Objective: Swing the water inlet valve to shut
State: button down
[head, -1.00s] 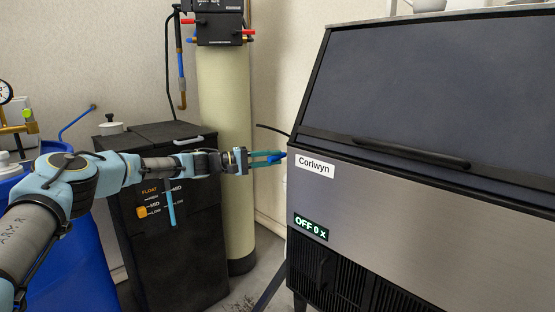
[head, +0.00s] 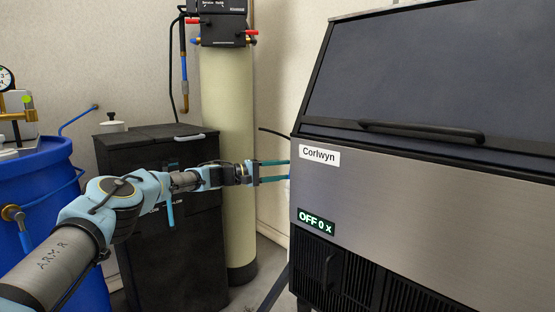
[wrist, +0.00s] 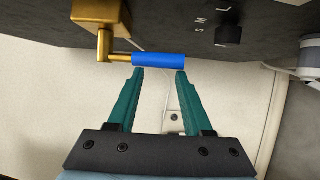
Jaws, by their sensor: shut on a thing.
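The water inlet valve shows in the wrist view as a brass body (wrist: 97,14) with a short brass stem and a blue handle sleeve (wrist: 158,59). The handle runs sideways across my fingertips. My gripper (wrist: 159,71) has its two teal fingers well apart, one tip at each end of the sleeve, with the handle held between them. In the head view my gripper (head: 288,170) reaches to the left edge of the ice maker (head: 420,205). The valve and the fingertips' contact are hidden there by the machine's corner.
A black cabinet (head: 165,250) and a cream tank (head: 228,130) stand behind my arm. A blue barrel (head: 40,170) is at the left. The ice maker display reads OFF 0 x. A black knob (wrist: 228,36) sits right of the valve in the wrist view.

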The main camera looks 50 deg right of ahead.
jog(key=shift+m+g, duration=0.3)
jog(key=shift+g, duration=0.1)
jog(key=s+d, duration=0.1)
jog(key=s+d+f+b, duration=0.1)
jog(key=s, duration=0.1)
jog(key=shift+d+f, duration=0.15)
jog(key=shift+d, duration=0.05)
jog(key=c, duration=1.6)
grip_release()
jog(key=c, duration=1.3)
grip_release()
jog(key=shift+r, duration=0.25)
jog(key=o, duration=0.5)
jog(key=shift+v, duration=0.9)
jog(key=shift+o, duration=0.4)
jog(key=shift+w+a+r, duration=0.1)
jog(key=shift+a+r, duration=0.05)
jog(key=shift+a, duration=0.25)
jog(key=b+v, duration=0.1)
jog(key=v, duration=0.3)
jog(key=shift+w+a+r, duration=0.1)
jog(key=shift+w+a, duration=0.1)
jog(key=shift+w, duration=0.05)
jog(key=shift+w, duration=0.15)
